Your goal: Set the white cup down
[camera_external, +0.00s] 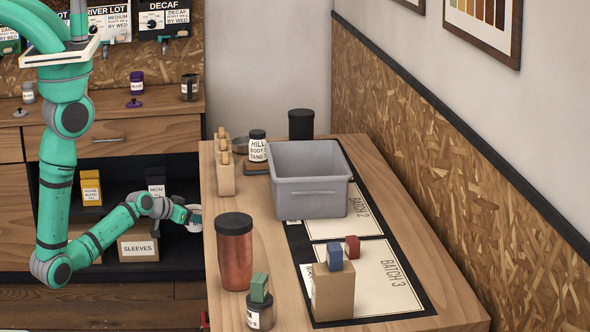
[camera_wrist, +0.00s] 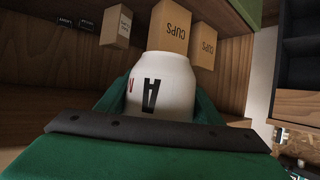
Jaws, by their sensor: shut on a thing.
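The white cup (camera_wrist: 163,85) fills the middle of the wrist view and bears a black letter A and a smaller red mark. My gripper (camera_wrist: 160,105) is shut on it, with a green finger on each side. In the external view my gripper (camera_external: 188,215) is at the left side of the wooden table, low near the open shelf. The white cup (camera_external: 194,218) shows there only as a small pale shape, partly hidden by the table's edge. I cannot tell from these views whether the cup touches a surface.
The wooden table (camera_external: 262,298) holds a grey bin (camera_external: 310,205), a copper tumbler (camera_external: 235,262), a small jar (camera_external: 259,316) and a cardboard box (camera_external: 333,290). A SLEEVES box (camera_external: 138,248) stands on the shelf behind my arm. CUPS boxes (camera_wrist: 170,27) show in the wrist view.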

